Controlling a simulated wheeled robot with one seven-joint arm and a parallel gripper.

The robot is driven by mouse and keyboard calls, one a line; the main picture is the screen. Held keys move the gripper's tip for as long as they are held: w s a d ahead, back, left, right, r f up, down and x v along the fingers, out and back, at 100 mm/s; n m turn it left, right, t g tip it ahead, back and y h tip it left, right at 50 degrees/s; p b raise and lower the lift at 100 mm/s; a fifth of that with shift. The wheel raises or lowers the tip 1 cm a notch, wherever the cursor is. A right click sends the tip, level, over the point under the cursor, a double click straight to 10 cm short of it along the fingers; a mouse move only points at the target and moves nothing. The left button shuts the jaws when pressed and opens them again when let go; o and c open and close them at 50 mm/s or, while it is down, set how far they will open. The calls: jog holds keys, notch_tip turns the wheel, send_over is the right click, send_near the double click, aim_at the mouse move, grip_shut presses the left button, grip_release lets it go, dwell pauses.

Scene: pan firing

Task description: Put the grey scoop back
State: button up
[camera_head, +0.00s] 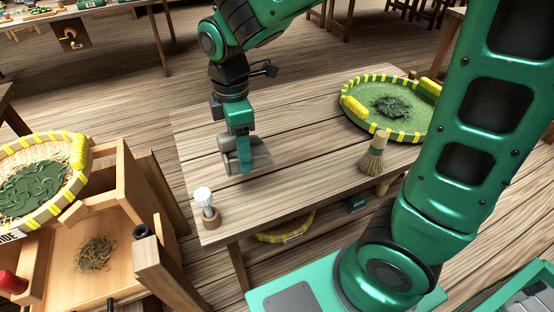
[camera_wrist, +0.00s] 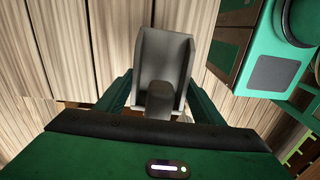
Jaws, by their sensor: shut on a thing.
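The grey scoop (camera_head: 257,154) is held by my gripper (camera_head: 240,158) near the left part of the wooden table in the head view. In the wrist view the scoop (camera_wrist: 164,62) lies between the two green fingers of my gripper (camera_wrist: 158,98), its open pan pointing away from the palm. My gripper is shut on it. The fingers hide part of the scoop in the head view. I cannot tell whether the scoop touches the tabletop.
The wooden table (camera_head: 300,186) bears a white-topped item (camera_head: 204,202) at its front left corner, a brush (camera_head: 373,155) and a green tray of leaves (camera_head: 352,122) at the right. A yellow-rimmed basket (camera_head: 78,160) of leaves stands left. The table's middle is clear.

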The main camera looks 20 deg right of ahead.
jog(key=shift+w+d+f, duration=0.2)
jog(key=shift+d, duration=0.4)
jog(key=w+d+f, duration=0.1)
jog(key=d+f, duration=0.1)
jog(key=d, duration=0.1)
jog(key=w+d+f, duration=0.2)
jog(key=d, duration=0.1)
jog(key=w+d+f, duration=0.1)
jog(key=d+f, duration=0.1)
jog(key=d, duration=0.2)
jog(key=shift+w+f, duration=0.4)
jog(key=shift+f, duration=1.75)
jog(key=shift+f, duration=0.1)
jog(key=o, duration=1.4)
jog(key=shift+f, duration=0.1)
jog(key=r, duration=1.1)
jog(key=shift+s+a, duration=0.1)
jog(key=shift+s, duration=0.3)
jog(key=s+d+m, duration=0.5)
jog(key=s+m, duration=0.2)
jog(key=m, duration=0.1)
jog(key=s+d+r+m, duration=0.1)
jog(key=s+d+m, duration=0.5)
jog(key=s+m, duration=0.2)
jog(key=s+d+r+m, duration=0.1)
jog(key=s+d+m, duration=0.5)
jog(key=s+m, duration=0.1)
jog(key=shift+s+r+m, duration=0.25)
jog(key=shift+m, duration=0.15)
